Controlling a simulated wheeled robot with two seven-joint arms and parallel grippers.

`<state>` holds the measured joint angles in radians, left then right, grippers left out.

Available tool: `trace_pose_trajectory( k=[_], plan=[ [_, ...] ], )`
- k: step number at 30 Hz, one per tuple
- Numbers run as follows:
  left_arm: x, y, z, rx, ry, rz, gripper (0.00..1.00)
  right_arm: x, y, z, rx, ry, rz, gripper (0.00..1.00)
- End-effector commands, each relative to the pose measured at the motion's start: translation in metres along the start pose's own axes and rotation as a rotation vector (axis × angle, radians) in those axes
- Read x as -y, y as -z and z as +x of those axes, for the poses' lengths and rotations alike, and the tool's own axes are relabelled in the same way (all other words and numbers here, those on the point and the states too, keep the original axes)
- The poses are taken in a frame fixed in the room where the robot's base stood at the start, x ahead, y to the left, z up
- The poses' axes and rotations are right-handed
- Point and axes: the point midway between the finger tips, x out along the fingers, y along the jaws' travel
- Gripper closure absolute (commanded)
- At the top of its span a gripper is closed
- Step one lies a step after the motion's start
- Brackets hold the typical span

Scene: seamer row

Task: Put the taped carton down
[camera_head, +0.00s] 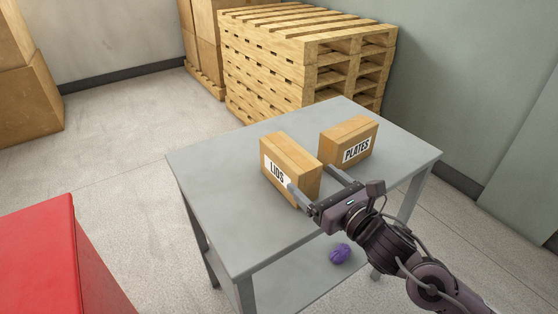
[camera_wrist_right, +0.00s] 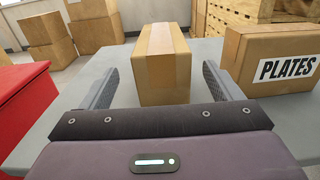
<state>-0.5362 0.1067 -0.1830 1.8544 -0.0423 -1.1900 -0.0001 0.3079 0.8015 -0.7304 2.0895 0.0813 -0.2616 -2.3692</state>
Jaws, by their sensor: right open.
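A taped carton with a LIDS label (camera_head: 291,165) stands upright on the grey table (camera_head: 215,180). In the right wrist view the carton (camera_wrist_right: 165,68) shows a tape strip down its top and near face. My right gripper (camera_head: 312,180) is open, with one finger on each side of the carton's near end. In the right wrist view a gap shows between each finger and the carton. My left gripper is not in view.
A second carton labelled PLATES (camera_head: 348,141) stands just right on the same table. A purple object (camera_head: 340,253) lies on the lower shelf. Stacked pallets (camera_head: 300,60) stand behind, and a red block (camera_head: 60,260) is at the left front. The table's left part is clear.

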Motion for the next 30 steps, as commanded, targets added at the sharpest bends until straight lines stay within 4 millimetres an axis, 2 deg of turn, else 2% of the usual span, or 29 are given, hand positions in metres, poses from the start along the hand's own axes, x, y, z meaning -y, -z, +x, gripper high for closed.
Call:
trace_pose_trajectory(
  k=[8, 16, 25, 26, 30],
  plan=[
    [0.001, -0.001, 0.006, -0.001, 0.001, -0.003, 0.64, 0.000, -0.001, 0.030, 0.002, 0.000, 0.003, 0.15],
    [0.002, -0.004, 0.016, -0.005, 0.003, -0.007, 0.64, 0.002, 0.001, 0.069, 0.002, 0.001, 0.003, 0.15],
    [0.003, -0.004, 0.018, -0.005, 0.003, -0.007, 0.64, 0.002, 0.003, 0.075, -0.001, 0.000, 0.001, 0.15],
    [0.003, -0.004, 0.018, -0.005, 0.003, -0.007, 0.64, 0.002, 0.003, 0.075, -0.001, 0.000, 0.002, 0.16],
    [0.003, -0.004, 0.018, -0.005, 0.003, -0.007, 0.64, 0.002, 0.003, 0.075, -0.001, 0.000, 0.002, 0.34]
  ],
)
